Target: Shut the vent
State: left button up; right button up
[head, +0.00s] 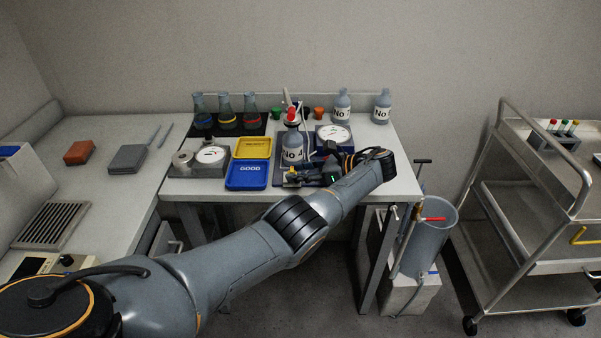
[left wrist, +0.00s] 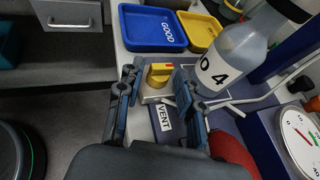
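The vent valve has a yellow knob (left wrist: 158,74) with a red mark on a pale base, beside a white VENT label (left wrist: 165,116) in the left wrist view. In the head view the knob (head: 292,177) shows small at the bench's front, partly hidden by my gripper. My left gripper (left wrist: 156,76) is open, with one finger on each side of the knob. Gaps show between fingers and knob; whether either finger touches it I cannot tell. My right gripper is not in view.
A labelled bottle (left wrist: 233,60) stands close to the right finger, with a thin tube nearby. A blue GOOD tray (left wrist: 150,28) and a yellow tray (left wrist: 200,30) lie beyond. A dial gauge (left wrist: 300,140) and a red round thing (left wrist: 234,152) are at right.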

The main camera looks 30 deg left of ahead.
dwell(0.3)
pick_arm(q)
notch_tip(320, 180, up, 10)
jog(key=shift+f, duration=0.1)
dwell(0.4)
